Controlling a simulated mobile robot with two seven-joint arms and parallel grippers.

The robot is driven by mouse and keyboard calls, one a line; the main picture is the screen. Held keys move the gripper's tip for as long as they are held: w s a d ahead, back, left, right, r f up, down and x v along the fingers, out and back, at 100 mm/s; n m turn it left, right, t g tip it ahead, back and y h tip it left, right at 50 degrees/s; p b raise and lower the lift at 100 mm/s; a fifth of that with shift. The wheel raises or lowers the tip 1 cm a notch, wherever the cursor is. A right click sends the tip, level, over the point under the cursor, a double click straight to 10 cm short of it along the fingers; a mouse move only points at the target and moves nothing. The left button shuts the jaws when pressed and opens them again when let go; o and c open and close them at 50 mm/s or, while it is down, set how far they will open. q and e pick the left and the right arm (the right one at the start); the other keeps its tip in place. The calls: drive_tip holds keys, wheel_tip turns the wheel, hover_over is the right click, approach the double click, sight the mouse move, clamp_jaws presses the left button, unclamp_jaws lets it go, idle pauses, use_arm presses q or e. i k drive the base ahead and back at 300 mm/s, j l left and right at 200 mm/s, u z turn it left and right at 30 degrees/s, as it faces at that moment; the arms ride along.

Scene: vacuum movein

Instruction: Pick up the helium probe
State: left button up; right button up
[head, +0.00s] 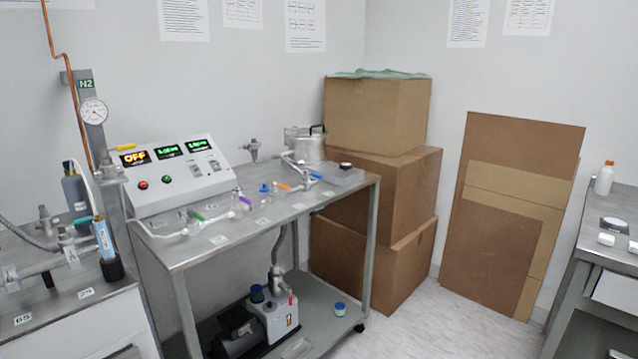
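A slim light-blue and white pen-like tool (103,238) stands slightly tilted in a round black holder (112,268) on the left bench. A thin white tube runs from its top toward a grey bottle or cylinder (75,190) behind it. It looks like the helium probe, but I cannot read any label on it. Neither of my grippers is in view.
The left bench (95,285) also carries metal pipe fittings and a ribbed hose. A steel cart (280,225) bears a control console (170,175) and glass tubing, with a pump (275,310) below. Stacked cardboard boxes (385,175) stand behind; another bench (610,260) is right.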

sight(98, 225)
drive_tip(key=u, duration=1.3)
